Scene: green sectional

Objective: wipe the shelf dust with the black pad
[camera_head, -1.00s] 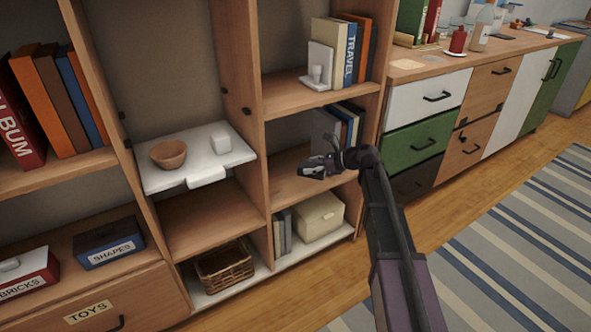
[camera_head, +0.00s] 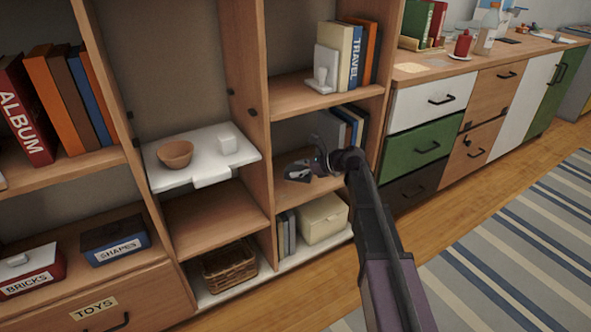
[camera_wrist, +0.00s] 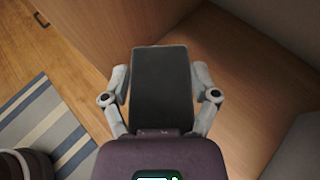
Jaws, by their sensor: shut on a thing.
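The black pad (camera_wrist: 162,85) is a dark flat rectangle between the two fingers of my gripper (camera_wrist: 162,76) in the wrist view. The gripper is shut on it. In the head view my gripper (camera_head: 303,171) reaches into the middle compartment of the right shelf column, over the wooden shelf (camera_head: 331,183). The shelf's bare wood also shows in the wrist view (camera_wrist: 247,95). I cannot tell whether the pad touches the shelf. No dust can be made out clearly, and my arm and gripper hide part of the board.
Several books (camera_head: 343,128) stand at the back of the same compartment. An upright wooden divider (camera_head: 247,120) bounds it on the left. A cream box (camera_head: 323,218) sits on the shelf below. A white board with a bowl (camera_head: 175,154) lies to the left, drawers (camera_head: 425,146) to the right.

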